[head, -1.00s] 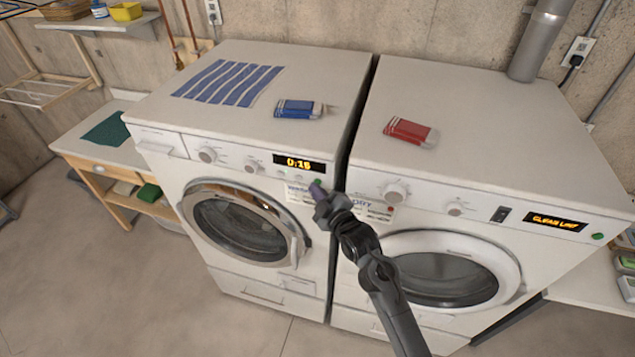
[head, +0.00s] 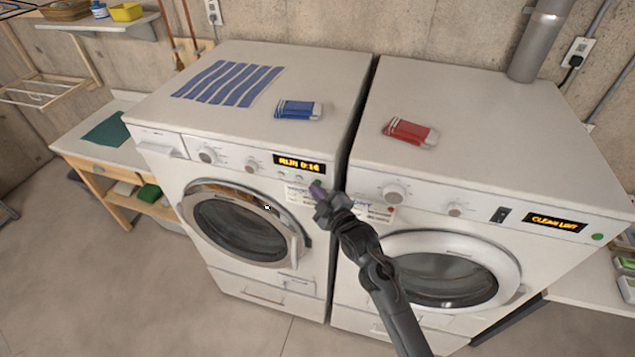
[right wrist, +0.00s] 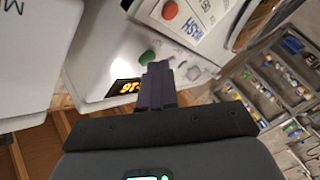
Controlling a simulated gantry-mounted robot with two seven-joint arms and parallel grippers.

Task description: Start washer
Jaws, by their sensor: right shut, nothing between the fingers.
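The washer (head: 265,95) is the left white machine, with its round door (head: 240,228) shut. Its display (head: 299,164) reads what looks like RUN 0:16; part of the display also shows in the right wrist view (right wrist: 124,87). My right gripper (head: 318,188) is shut and empty, its tips at the right end of the washer's panel below the display. In the right wrist view its dark fingers (right wrist: 157,84) are together beside a green button (right wrist: 147,57). Whether they touch it I cannot tell. My left gripper is not in view.
The dryer (head: 480,110) stands to the right, its display (head: 555,222) reading CLEAN LINT. A striped blue cloth (head: 228,83) and a blue folded item (head: 299,110) lie on the washer. A red folded item (head: 410,132) lies on the dryer. The floor in front is clear.

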